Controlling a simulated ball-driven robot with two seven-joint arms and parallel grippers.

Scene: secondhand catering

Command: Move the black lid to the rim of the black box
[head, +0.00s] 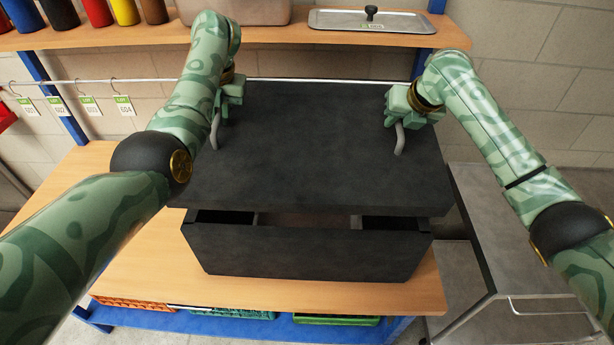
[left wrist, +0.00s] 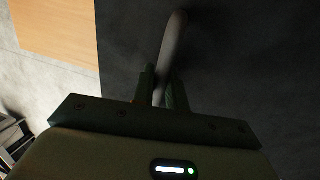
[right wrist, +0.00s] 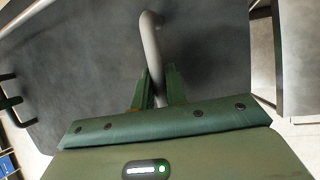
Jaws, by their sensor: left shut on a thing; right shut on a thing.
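The black lid (head: 305,150) is a large flat dark panel with a grey handle near each side. In the head view it is above the black box (head: 305,252), with a gap at the front where the box's dark inside shows. My left gripper (head: 218,112) is shut on the lid's left handle (left wrist: 172,50). My right gripper (head: 398,118) is shut on the lid's right handle (right wrist: 151,45). The lid covers the rear of the box, so I cannot tell whether it touches the rim there.
The box stands on a wooden tabletop (head: 135,245). A grey metal cart (head: 505,235) is close on the right. A shelf (head: 290,35) with bottles and a metal tray lid (head: 371,21) is behind. Several crates sit on a blue lower shelf (head: 270,328).

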